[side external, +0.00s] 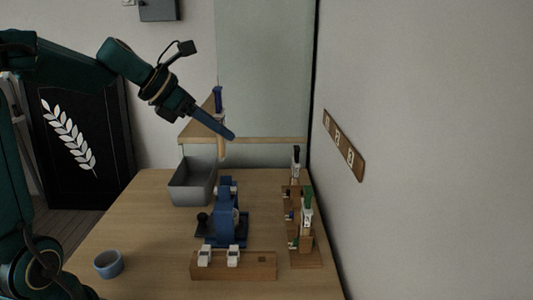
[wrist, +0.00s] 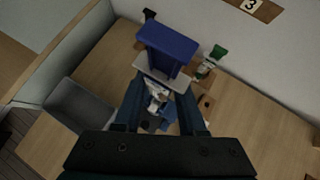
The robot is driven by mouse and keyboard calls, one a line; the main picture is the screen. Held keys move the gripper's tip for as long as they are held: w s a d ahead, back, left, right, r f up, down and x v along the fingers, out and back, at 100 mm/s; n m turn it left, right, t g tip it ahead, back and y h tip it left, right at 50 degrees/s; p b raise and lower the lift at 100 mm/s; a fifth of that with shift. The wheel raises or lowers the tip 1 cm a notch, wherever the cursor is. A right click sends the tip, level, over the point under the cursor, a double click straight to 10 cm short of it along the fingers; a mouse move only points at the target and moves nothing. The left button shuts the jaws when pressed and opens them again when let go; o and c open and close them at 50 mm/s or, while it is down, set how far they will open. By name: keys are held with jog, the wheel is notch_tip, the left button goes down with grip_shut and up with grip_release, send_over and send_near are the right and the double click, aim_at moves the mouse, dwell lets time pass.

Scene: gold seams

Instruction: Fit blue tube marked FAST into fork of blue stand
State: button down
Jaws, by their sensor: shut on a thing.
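My gripper (side external: 219,127) is shut on a tube with a blue cap (side external: 218,97), held upright high above the table. The tube's tan lower end (side external: 222,149) hangs below the fingers. In the wrist view the tube's blue cap (wrist: 168,43) and pale collar (wrist: 163,72) stand between my fingers, facing the camera. No FAST marking is legible. The blue stand (side external: 227,205) is on the table below my gripper, with the tube well above and apart from it. In the wrist view the stand is mostly hidden behind the tube and fingers. I cannot make out its fork clearly.
A wooden rack (side external: 303,258) at the right holds tubes with green and dark caps. A wooden block (side external: 262,267) with two white pieces lies in front of the stand. A grey bin (side external: 193,185) is behind left, a blue cup (side external: 109,263) front left. The wall is close on the right.

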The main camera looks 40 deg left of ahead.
aim_at(218, 145)
jog(key=shift+f, duration=2.15)
jog(key=shift+f, duration=1.8)
dwell(1.5)
jog(key=shift+c, duration=1.4)
grip_release()
jog(key=shift+s+r, duration=0.1)
jog(key=v, duration=1.2)
jog(key=shift+s+r, duration=0.2)
jog(key=shift+s, duration=0.1)
